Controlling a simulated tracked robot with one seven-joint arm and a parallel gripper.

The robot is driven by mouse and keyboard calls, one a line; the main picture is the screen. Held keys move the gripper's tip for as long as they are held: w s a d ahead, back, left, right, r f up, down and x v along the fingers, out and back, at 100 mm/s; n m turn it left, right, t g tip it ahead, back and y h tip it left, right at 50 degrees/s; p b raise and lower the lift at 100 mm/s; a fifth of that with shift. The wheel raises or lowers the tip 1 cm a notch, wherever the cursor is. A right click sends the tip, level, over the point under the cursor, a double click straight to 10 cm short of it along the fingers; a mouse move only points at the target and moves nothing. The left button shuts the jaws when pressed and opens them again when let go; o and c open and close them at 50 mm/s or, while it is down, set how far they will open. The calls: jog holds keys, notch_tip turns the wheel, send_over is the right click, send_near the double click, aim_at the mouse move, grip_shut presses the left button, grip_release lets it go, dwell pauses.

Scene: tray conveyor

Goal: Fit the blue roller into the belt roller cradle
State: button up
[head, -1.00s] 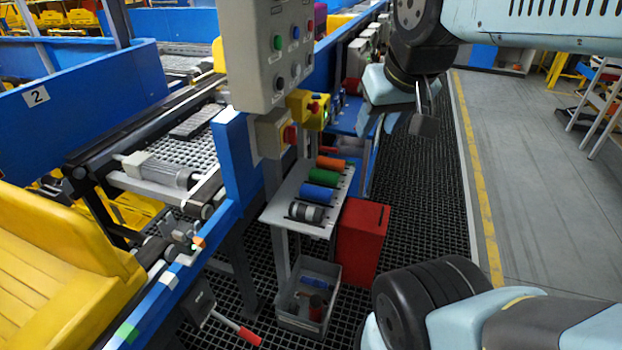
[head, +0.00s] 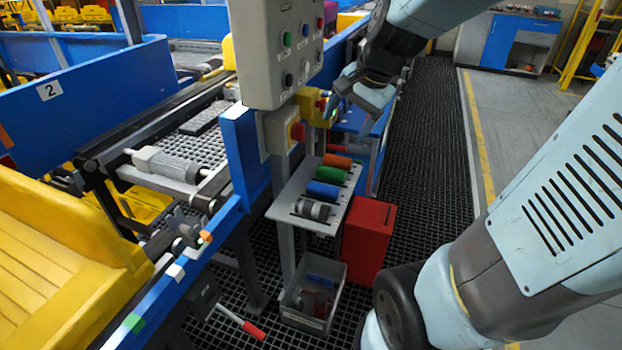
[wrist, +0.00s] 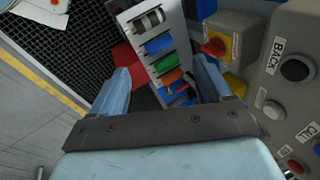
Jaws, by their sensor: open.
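The blue roller (head: 322,190) lies on a small white shelf (head: 284,207), between a green roller (head: 332,174) and a grey-and-black roller (head: 312,210). It also shows in the wrist view (wrist: 158,45), beyond my fingers. My gripper (head: 346,108) is open and empty, above and behind the rollers, near the yellow switch box. In the wrist view its fingers (wrist: 165,85) stand apart with the shelf and rollers seen between them. I cannot tell which part of the conveyor is the roller cradle.
A grey control panel (head: 274,52) and a yellow switch box (head: 311,105) stand close to the gripper. A red box (head: 368,240) and a grey bin (head: 302,322) are below the shelf. The dark grated floor to the right is clear.

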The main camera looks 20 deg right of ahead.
jog(key=w+d+f+m+y, duration=0.1)
jog(key=w+d+f+m, duration=0.1)
jog(key=w+f+m, duration=0.65)
jog(key=m+g, duration=0.1)
jog(key=m, duration=0.6)
send_near(324, 185)
jog(key=x, duration=0.5)
jog(key=shift+w+d, duration=0.1)
jog(key=shift+d, duration=0.15)
jog(key=shift+s+x, duration=0.15)
jog(key=shift+x, duration=1.2)
jog(key=shift+s+x, duration=0.15)
jog(key=shift+x, duration=1.2)
jog(key=shift+a, duration=0.2)
jog(key=shift+c, duration=0.3)
jog(key=c, duration=1.3)
jog(key=shift+c, duration=0.2)
